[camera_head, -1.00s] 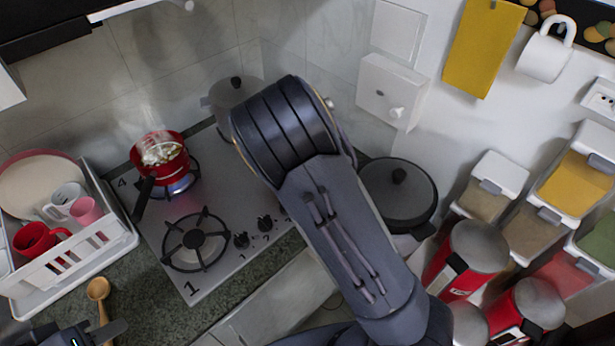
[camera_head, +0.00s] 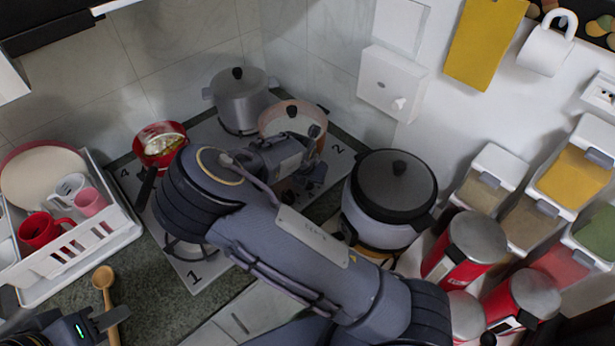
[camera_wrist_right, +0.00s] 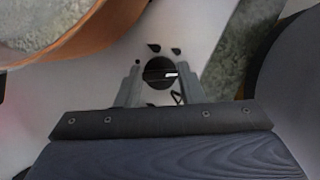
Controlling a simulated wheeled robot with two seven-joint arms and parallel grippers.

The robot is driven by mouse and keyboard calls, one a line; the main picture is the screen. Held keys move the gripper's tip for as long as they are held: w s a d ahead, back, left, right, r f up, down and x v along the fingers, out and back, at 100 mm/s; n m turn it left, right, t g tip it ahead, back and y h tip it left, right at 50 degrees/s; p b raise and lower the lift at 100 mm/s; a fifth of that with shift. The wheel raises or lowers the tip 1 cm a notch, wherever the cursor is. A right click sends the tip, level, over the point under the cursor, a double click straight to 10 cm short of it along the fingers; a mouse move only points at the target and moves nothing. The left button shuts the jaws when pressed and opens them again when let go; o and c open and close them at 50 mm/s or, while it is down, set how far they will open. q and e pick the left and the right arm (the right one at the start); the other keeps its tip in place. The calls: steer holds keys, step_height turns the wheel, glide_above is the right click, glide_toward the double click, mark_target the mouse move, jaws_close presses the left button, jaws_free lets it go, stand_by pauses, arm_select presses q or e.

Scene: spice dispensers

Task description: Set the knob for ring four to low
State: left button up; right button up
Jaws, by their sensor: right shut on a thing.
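The stove (camera_head: 178,262) has printed ring numbers. A red saucepan (camera_head: 158,142) with food in it is at the 4 mark, at the back left. My right gripper (camera_head: 312,182) is over the right part of the stove. In the right wrist view its fingers (camera_wrist_right: 160,78) are shut on a round dark knob (camera_wrist_right: 158,70), with small dark marks on the panel around it. The number of this knob cannot be read. My arm hides part of the stove and any flame under the saucepan. My left gripper (camera_head: 108,320) is at the lower left, apart from the stove.
A copper-coloured pan (camera_head: 288,112) stands close behind my right gripper, and a steel pot (camera_head: 240,95) is behind it. A dark-lidded cooker (camera_head: 392,185) is close on the right. A dish rack (camera_head: 75,262) and wooden spoon (camera_head: 104,285) are at left.

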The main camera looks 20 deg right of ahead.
steer(key=o, duration=1)
steer(key=v, duration=0.7)
steer(key=shift+s+a+r, duration=0.1)
steer(key=shift+a+r, duration=0.05)
steer(key=shift+r, duration=0.2)
